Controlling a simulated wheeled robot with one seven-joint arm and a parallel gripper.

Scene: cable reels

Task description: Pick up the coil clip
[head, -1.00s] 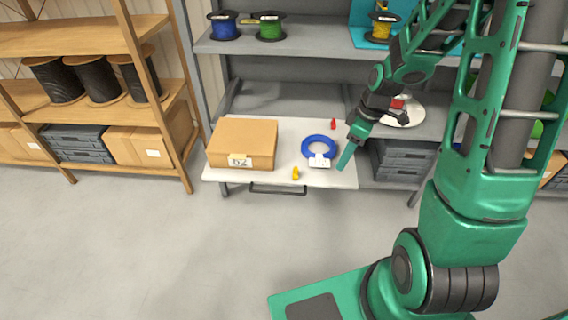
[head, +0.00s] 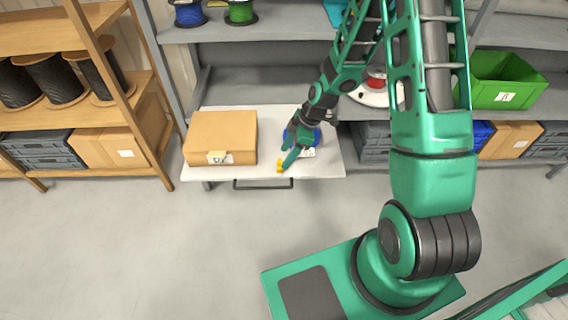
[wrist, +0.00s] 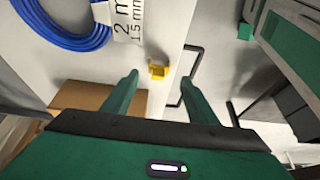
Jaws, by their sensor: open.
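A small yellow clip (head: 281,168), taken to be the coil clip, lies near the front edge of the white pull-out shelf (head: 318,168). In the wrist view the yellow clip (wrist: 158,71) appears between and just beyond the fingertips, near the shelf edge. My gripper (head: 290,158) is open and points down over it, with nothing held. In the wrist view both fingers of my gripper (wrist: 160,80) are spread apart. A blue cable coil (wrist: 62,40) with a white label (wrist: 125,20) lies beside the clip. My gripper partly hides this coil in the head view.
A cardboard box (head: 221,137) stands on the left of the shelf. A dark handle (head: 262,184) runs below its front edge. A red reel (head: 376,82) on a white disc and a green bin (head: 507,85) are to the right.

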